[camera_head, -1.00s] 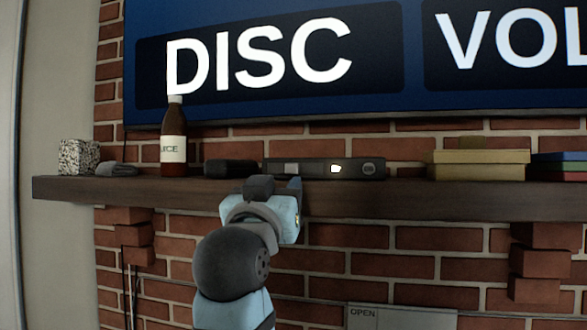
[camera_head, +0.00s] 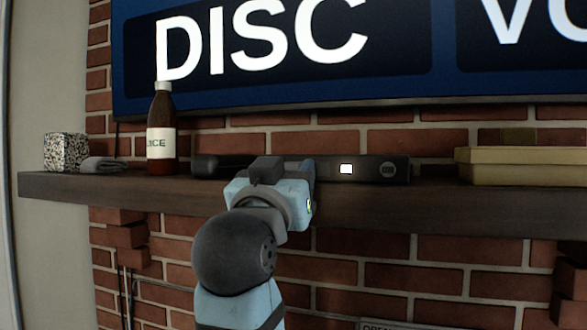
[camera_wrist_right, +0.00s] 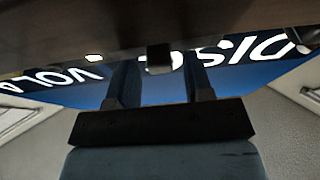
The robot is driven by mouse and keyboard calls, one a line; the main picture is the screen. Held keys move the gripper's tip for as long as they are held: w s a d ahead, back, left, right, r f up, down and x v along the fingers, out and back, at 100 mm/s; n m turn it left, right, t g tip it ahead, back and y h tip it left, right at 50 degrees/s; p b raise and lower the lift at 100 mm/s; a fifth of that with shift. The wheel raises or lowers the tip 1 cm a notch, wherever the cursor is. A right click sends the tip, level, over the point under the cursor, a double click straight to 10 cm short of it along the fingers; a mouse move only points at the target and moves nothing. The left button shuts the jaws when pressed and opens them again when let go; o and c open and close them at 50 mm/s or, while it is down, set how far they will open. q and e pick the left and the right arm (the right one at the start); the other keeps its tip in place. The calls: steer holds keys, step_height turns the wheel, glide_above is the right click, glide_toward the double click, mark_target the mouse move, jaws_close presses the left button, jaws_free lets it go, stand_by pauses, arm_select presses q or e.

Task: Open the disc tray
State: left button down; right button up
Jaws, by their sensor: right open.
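A flat black player (camera_head: 366,170) lies on the dark mantel shelf, with a small lit white square (camera_head: 346,169) and an oval button (camera_head: 387,170) on its front. My right gripper (camera_head: 287,172), seen from behind, is at the shelf's front edge and hides the player's left part. In the right wrist view, upside down, its two dark fingers (camera_wrist_right: 160,80) stand apart with nothing held. A grey block-like button (camera_wrist_right: 158,58) shows in the gap between them; I cannot tell whether they touch it. My left gripper is not in view.
A juice bottle (camera_head: 161,130), a grey cloth (camera_head: 103,164) and a speckled cube (camera_head: 66,151) stand left on the shelf (camera_head: 480,205). Yellow boxes (camera_head: 510,174) are at right. A screen (camera_head: 290,85) hangs above.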

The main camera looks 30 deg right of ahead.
steer(key=shift+d+r, duration=0.1)
stand_by(0.3)
jaws_close()
